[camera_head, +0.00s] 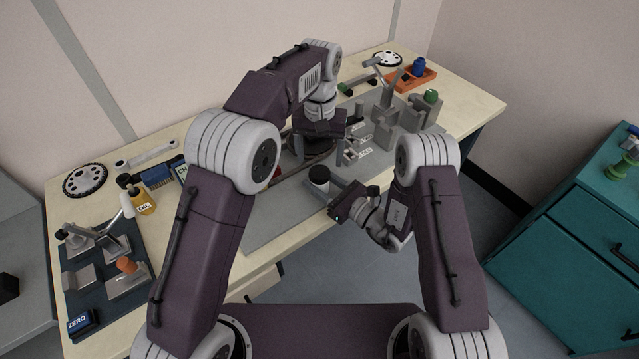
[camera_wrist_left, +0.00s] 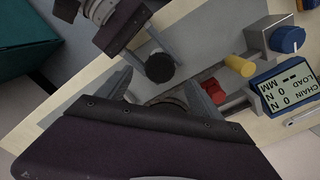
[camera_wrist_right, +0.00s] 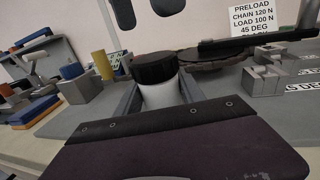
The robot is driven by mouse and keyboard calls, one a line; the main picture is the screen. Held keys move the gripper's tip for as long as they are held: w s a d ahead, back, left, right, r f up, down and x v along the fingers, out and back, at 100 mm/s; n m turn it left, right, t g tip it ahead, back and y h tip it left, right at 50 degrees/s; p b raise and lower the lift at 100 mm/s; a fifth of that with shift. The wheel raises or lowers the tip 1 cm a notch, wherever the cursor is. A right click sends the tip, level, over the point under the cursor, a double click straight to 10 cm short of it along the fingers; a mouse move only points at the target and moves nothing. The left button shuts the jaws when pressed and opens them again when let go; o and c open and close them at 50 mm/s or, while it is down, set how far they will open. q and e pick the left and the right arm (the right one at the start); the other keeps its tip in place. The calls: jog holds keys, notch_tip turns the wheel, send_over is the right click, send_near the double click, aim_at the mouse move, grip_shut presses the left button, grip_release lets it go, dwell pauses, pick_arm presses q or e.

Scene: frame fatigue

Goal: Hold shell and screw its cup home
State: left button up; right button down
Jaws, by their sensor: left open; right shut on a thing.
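A white cylinder (camera_head: 319,185) with a black ribbed cap (camera_head: 319,174) stands between the fingers of my right gripper (camera_head: 325,192), which is shut on it. I take these for the shell and its cup. In the right wrist view the white cylinder (camera_wrist_right: 160,94) is upright, with the black cap (camera_wrist_right: 156,68) on top; I cannot tell how tightly it sits. In the left wrist view the cap (camera_wrist_left: 160,68) shows round and dark.
A red block (camera_wrist_left: 212,88), yellow knob (camera_wrist_left: 240,65) and load display (camera_wrist_left: 284,90) are close by. An oil bottle (camera_head: 143,200) and dark tool mat (camera_head: 105,265) lie left.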

aim_at(327, 186)
pick_arm(q)
notch_tip(327, 186, up, 6)
jog(key=shift+r, duration=0.2)
pick_arm(e)
jog(key=c, duration=0.6)
grip_release()
jog(key=shift+c, duration=0.2)
jog(key=v, duration=0.8)
jog(key=shift+s+d+b, duration=0.3)
jog(key=shift+s+d, duration=0.1)
jog(key=shift+s, duration=0.05)
pick_arm(q)
jog(key=shift+f, duration=0.3)
